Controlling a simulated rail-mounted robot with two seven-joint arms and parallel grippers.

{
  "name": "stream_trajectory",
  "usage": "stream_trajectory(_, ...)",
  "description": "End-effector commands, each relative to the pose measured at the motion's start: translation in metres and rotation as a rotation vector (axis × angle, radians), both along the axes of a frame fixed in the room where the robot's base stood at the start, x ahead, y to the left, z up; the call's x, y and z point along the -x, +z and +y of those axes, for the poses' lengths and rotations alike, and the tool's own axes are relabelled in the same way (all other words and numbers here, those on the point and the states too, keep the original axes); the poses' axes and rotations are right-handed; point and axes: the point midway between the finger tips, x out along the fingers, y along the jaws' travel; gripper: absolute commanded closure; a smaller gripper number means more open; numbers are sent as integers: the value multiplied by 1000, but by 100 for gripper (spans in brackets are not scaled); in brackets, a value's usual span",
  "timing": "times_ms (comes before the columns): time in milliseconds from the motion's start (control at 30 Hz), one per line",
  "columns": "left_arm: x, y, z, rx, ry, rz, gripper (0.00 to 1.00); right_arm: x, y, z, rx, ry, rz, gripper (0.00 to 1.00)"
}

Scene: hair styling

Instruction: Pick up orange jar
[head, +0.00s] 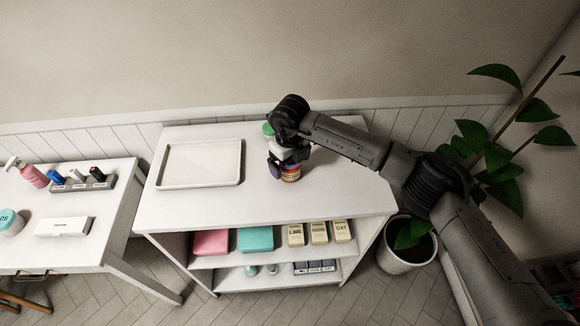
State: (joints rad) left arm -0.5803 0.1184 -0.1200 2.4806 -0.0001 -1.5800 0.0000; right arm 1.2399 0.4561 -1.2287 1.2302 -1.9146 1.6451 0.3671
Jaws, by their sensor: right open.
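The orange jar (291,174) stands on the right half of the white shelf unit's top. It has an orange body with a pale label band, and its upper part is largely hidden by my right gripper. My right gripper (286,164) points down right over the jar, with its dark fingers at the jar's upper part. It is open; whether the fingers touch the jar cannot be told. My left gripper is not in view.
A white tray (201,184) lies left of the jar. A green-lidded item (268,130) stands behind my gripper, partly hidden. A table (75,268) with bottles is at left, a potted plant (402,262) at right.

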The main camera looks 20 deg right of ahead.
Motion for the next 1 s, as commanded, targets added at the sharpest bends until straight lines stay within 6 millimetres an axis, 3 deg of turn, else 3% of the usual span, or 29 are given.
stream_trajectory(67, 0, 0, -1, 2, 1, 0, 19, 0, 0, 0, 0, 0, 0, 8)
stream_trajectory(600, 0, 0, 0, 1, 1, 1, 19, 0, 0, 0, 0, 0, 0, 59)
stream_trajectory(1000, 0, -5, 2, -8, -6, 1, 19, -1, 7, 0, -2, 0, -2, 59)
